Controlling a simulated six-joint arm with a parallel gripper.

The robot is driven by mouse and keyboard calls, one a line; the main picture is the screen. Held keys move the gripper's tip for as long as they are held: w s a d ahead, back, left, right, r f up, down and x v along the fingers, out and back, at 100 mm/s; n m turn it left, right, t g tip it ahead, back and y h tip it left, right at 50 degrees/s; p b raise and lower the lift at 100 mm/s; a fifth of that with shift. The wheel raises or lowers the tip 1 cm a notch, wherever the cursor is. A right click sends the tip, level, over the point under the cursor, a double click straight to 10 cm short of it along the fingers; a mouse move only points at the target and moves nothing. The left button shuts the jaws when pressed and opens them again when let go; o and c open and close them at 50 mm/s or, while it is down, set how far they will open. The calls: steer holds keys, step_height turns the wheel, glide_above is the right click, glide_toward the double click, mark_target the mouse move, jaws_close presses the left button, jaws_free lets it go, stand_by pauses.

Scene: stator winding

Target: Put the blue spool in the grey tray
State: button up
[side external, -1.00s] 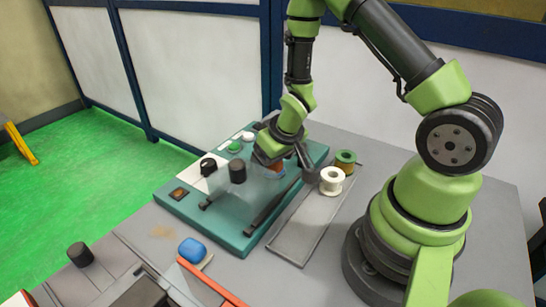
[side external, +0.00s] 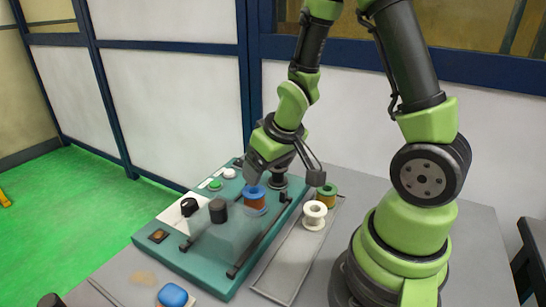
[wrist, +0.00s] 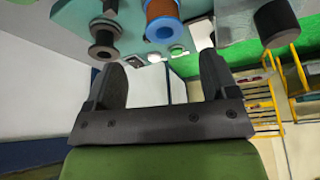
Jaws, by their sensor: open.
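The blue spool (side external: 255,198), wound with copper-coloured wire, stands on the teal machine in the side view. The wrist view also shows it (wrist: 163,28) at the top, beyond my fingertips. My gripper (side external: 284,178) is open, tilted, with one finger close above or behind the spool and the other out to the right. In the wrist view, nothing is between my fingers (wrist: 165,68). The grey tray (side external: 285,272) is a long shallow tray right of the machine. A white spool (side external: 314,216) and a green spool (side external: 327,196) stand at its far end.
The teal machine (side external: 190,262) carries a black knob (side external: 218,211), a clear cover and dark rails. A dark spool-shaped part (wrist: 103,40) stands beside the blue spool in the wrist view. The tray's near part is empty. A blue object (side external: 173,296) lies at the front.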

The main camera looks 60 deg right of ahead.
steer(key=s+a+r+t+y, duration=0.1)
steer(key=s+a+r, duration=0.2)
steer(key=r, duration=0.2)
steer(key=s+a+r+t+y, duration=0.1)
steer(key=s+a+r, duration=0.2)
steer(key=r, duration=0.3)
steer(key=s+a+r+m+y, duration=0.1)
steer(key=s+a+r, duration=0.2)
steer(key=r, duration=0.3)
steer(key=shift+s+t, duration=0.4)
steer(key=shift+s, duration=0.3)
steer(key=shift+o, duration=0.5)
steer(key=shift+s+a+r, duration=0.15)
steer(key=shift+s+r, duration=0.05)
steer(key=shift+s, duration=0.2)
steer(key=shift+w, duration=0.1)
